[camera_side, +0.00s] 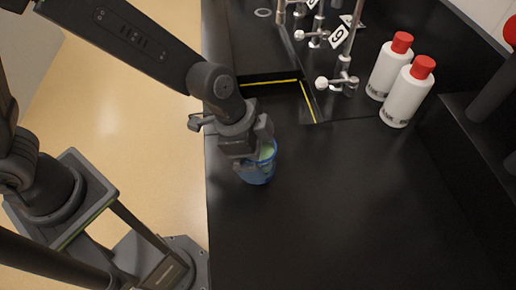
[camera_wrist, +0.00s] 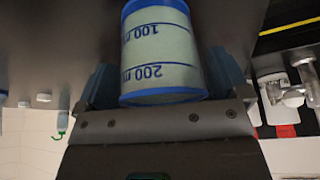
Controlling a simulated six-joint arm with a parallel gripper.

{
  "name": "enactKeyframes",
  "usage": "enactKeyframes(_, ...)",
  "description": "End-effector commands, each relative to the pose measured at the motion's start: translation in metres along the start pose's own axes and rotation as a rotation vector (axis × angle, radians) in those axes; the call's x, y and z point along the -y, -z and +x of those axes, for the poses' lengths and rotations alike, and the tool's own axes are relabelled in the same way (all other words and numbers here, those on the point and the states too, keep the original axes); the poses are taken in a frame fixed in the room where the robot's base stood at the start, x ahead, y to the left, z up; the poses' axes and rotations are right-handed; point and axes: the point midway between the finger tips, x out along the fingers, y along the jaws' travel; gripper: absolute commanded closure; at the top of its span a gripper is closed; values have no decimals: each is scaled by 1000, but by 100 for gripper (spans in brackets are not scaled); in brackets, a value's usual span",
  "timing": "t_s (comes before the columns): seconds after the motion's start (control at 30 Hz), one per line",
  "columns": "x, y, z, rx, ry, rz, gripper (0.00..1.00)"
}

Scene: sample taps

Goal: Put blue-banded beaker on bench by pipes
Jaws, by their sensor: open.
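The blue-banded beaker (camera_side: 259,164) stands upright on the black bench (camera_side: 330,215) near its left edge in the side view. It holds pale green contents. In the wrist view the beaker (camera_wrist: 160,50) shows blue rims and 100 and 200 marks. My gripper (camera_side: 252,155) is at the beaker, with its fingers (camera_wrist: 160,90) on either side of it. The jaws are open, and I cannot tell whether either finger touches the glass. The pipes with taps (camera_side: 345,80) rise at the back of the bench, one with a tag marked 9 or 6.
Two white bottles with red caps (camera_side: 408,92) stand right of the taps. A sunken basin edged with yellow tape (camera_side: 308,102) lies behind the beaker. The bench's left edge drops to a tan floor (camera_side: 130,110). The bench front and middle are clear.

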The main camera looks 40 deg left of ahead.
Motion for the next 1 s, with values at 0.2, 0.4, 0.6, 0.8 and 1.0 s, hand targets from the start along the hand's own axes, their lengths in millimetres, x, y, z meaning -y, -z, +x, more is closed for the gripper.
enactKeyframes(0.2, 0, 1, -2, -1, 1, 1, 6)
enactKeyframes(0.4, 1, 3, -30, -6, 3, 2, 6)
enactKeyframes(0.6, 1, 2, -73, -6, 4, 0, 6)
enactKeyframes(0.8, 1, 2, -107, -5, 3, 0, 6)
enactKeyframes(1.0, 0, 1, -122, -1, 0, 0, 6)
